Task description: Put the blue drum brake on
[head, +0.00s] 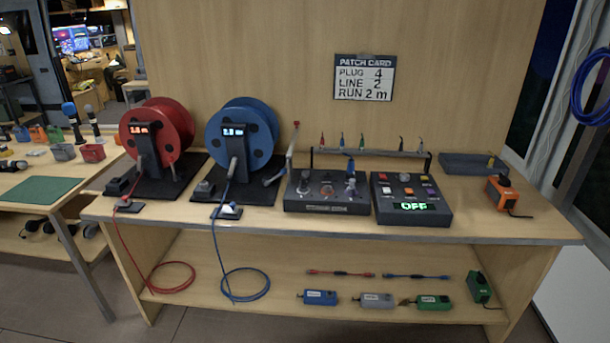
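The blue drum (262,121) is a cable reel on a black base plate (250,193), left of the bench's middle. Its display (233,131) is lit, but the digits are too small to read surely. A grey lever-like part (272,178) leans at the base's right side. A small dark block (204,187) sits at its front left. I cannot tell which of these is the brake or how it is set. Blue cable (217,245) hangs from the drum over the bench edge, through a small pad (229,211), to a coil (246,284) below. My gripper is not in view.
A red drum (177,120) stands left of the blue one. Right are a socket box (327,206), a button panel (430,215) reading OFF, a plug rack (370,153) and an orange device (502,194). A patch card (364,78) hangs behind. The lower shelf (210,255) holds adapters.

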